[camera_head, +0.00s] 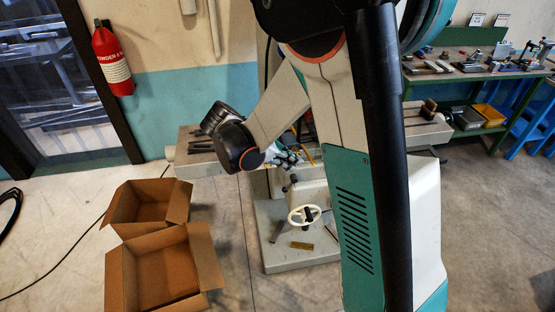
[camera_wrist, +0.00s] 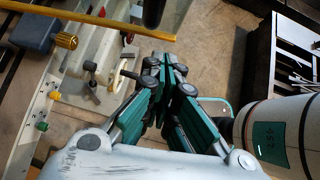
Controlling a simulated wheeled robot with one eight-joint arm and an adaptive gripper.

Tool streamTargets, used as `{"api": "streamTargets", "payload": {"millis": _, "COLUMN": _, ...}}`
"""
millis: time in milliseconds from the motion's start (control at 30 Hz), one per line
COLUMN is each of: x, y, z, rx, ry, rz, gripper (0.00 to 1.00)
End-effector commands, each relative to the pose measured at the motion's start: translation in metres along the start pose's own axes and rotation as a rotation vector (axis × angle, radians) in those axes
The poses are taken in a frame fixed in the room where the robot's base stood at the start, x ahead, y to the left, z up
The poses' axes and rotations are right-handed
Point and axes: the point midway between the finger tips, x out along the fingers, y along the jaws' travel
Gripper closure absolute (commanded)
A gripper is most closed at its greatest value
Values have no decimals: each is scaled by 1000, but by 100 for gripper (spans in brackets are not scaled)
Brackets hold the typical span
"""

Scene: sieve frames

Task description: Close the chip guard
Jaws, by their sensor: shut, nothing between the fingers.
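My gripper (camera_wrist: 168,72) is shut and empty, its green and black fingers together in the middle of the wrist view. In the head view my gripper (camera_head: 287,157) shows small, in front of the machine and partly behind my arm. A long yellow bar (camera_wrist: 95,20) crosses the top left of the wrist view, apart from my fingertips. It may be an edge of the chip guard; I cannot tell for sure. A bit of yellow (camera_head: 311,154) also shows beside my gripper in the head view. My arm hides much of the machine there.
The machine has a pale base with a white handwheel (camera_head: 304,215) and a long table (camera_head: 190,160). Two open cardboard boxes (camera_head: 150,205) (camera_head: 172,268) stand on the floor at left. A green workbench (camera_head: 470,75) stands at back right. A fire extinguisher (camera_head: 112,60) hangs on the wall.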

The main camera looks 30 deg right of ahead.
Motion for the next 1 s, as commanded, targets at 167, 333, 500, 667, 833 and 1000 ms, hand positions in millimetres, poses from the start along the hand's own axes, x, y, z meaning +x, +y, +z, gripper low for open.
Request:
{"api": "streamTargets", "payload": {"millis": 167, "x": 13, "y": 0, "z": 14, "rx": 1, "ry": 0, "rz": 0, "gripper": 100}}
{"api": "streamTargets", "payload": {"millis": 333, "x": 17, "y": 0, "z": 18, "rx": 1, "ry": 0, "rz": 0, "gripper": 100}}
{"api": "streamTargets", "payload": {"millis": 500, "x": 17, "y": 0, "z": 18, "rx": 0, "ry": 0, "rz": 1, "gripper": 100}}
{"api": "streamTargets", "payload": {"millis": 667, "x": 17, "y": 0, "z": 18, "rx": -1, "ry": 0, "rz": 2, "gripper": 100}}
{"api": "streamTargets", "payload": {"millis": 833, "x": 22, "y": -3, "z": 23, "rx": -18, "ry": 0, "rz": 19, "gripper": 100}}
{"api": "streamTargets", "payload": {"millis": 1000, "x": 36, "y": -8, "z": 37, "rx": -68, "ry": -1, "rz": 70, "gripper": 100}}
